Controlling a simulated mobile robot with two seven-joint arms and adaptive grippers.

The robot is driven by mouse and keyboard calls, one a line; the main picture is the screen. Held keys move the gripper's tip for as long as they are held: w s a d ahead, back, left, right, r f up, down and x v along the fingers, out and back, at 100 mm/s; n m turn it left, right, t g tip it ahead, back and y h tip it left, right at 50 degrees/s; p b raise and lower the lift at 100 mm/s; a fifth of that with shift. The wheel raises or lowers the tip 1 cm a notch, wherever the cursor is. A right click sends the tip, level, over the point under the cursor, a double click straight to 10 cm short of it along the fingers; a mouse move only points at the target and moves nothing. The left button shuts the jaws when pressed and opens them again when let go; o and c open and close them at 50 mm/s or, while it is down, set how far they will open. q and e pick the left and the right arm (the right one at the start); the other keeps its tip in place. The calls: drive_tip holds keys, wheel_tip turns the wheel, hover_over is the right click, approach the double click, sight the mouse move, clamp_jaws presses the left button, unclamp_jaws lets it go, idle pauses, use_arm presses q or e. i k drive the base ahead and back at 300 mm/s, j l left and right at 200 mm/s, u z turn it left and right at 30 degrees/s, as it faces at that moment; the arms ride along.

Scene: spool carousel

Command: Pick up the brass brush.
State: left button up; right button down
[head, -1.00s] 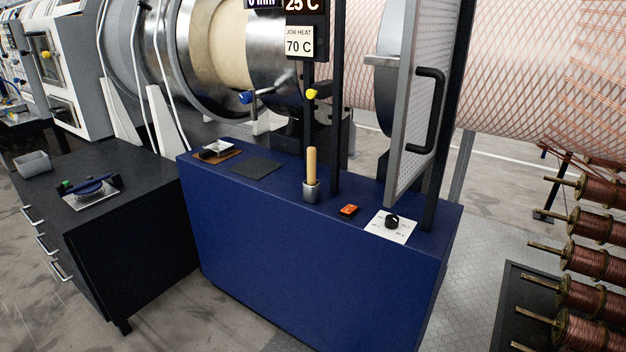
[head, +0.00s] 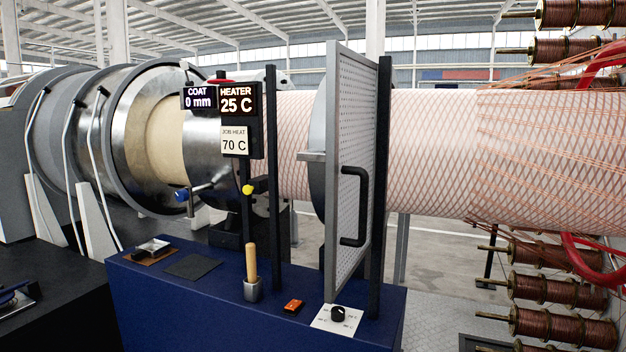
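A light wooden handle (head: 251,262) stands upright in a grey metal cup (head: 252,290) on top of the blue cabinet (head: 220,315). It may be the brass brush, but its lower end is hidden in the cup and no bristles show. Neither of my grippers is in the head view.
Black posts (head: 273,180) and a mesh guard (head: 350,130) with a black handle rise behind and right. Copper spools (head: 556,290) stand at right.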

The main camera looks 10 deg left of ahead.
sight(250, 248)
drive_tip(key=i+j+z, duration=0.1)
drive_tip(key=z, duration=0.25)
drive_tip(key=j+z, duration=0.35)
drive_tip(key=i+j+z, duration=0.1)
drive_tip(key=z, duration=0.25)
